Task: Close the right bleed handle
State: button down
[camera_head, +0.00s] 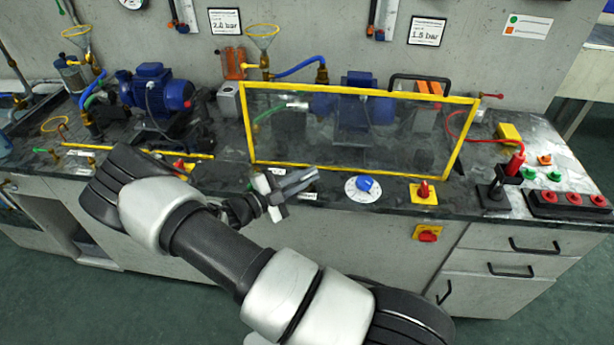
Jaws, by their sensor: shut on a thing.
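My gripper (301,182) is low at the front of the bench, just under the lower edge of the right yellow-framed clear guard (350,174). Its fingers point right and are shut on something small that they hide. I cannot tell for sure that this is the right bleed handle. A small bit of green (252,188) shows just left of the gripper's palm, partly covered. A similar green lever (41,150) lies at the left of the bench. The right pump (352,108) stands behind the clear panel.
A blue knob (366,184) on a white disc and a red switch (424,189) on yellow are to the right along the front edge. A black stand with a red plug (515,163) and red buttons (573,199) are farther right. The left blue pump (157,88) stands behind my arm.

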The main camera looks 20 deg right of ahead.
jog(key=c, duration=2.1)
grip_release()
jog(key=shift+a, duration=0.1)
jog(key=v, duration=1.7)
jog(key=shift+s+a, duration=0.1)
